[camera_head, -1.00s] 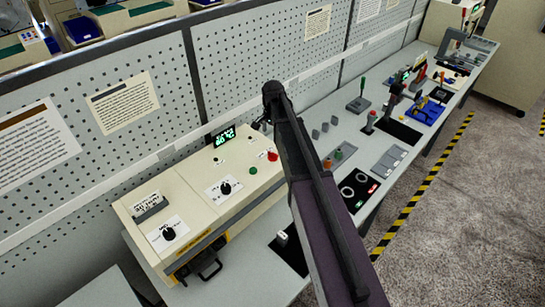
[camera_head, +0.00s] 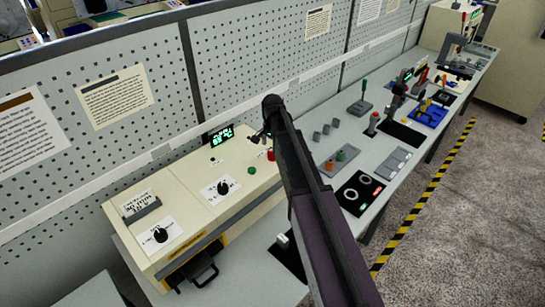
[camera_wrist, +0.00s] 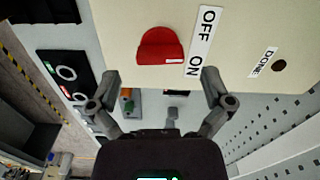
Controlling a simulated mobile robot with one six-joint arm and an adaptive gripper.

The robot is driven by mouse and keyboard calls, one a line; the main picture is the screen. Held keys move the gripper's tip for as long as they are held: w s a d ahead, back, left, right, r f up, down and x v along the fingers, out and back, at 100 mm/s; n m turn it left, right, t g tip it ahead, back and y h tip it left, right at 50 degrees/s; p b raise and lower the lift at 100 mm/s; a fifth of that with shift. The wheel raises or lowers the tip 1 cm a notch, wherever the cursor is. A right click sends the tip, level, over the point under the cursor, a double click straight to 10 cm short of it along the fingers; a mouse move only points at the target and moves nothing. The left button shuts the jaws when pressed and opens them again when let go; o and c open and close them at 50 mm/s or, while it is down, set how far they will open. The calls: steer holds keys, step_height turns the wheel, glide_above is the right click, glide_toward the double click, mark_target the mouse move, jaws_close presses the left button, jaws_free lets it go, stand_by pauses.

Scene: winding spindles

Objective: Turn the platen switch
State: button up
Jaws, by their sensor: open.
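A red knob (camera_wrist: 160,46) sits on the cream machine top beside a white label (camera_wrist: 203,40) reading OFF and ON in the wrist view. In the head view the red knob (camera_head: 270,155) shows small, partly behind my gripper. No platen lettering is readable on it. My gripper (camera_wrist: 161,84) has its two fingers spread wide, one towards each side of the knob, with nothing between them. In the head view my gripper (camera_head: 260,136) is over the right end of the cream machine (camera_head: 190,190), mostly hidden by my arm. Contact with the knob cannot be judged.
The machine carries a green-lit display (camera_head: 221,138), a green button (camera_head: 251,170) and two black dials, one near the middle (camera_head: 223,187) and one at the left (camera_head: 160,235). A perforated board (camera_head: 260,70) stands behind. Bench fixtures with buttons (camera_head: 340,160) lie right of my arm.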

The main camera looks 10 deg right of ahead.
steer(key=shift+f+b, duration=1.05)
steer(key=shift+f, duration=0.3)
steer(key=c, duration=1.1)
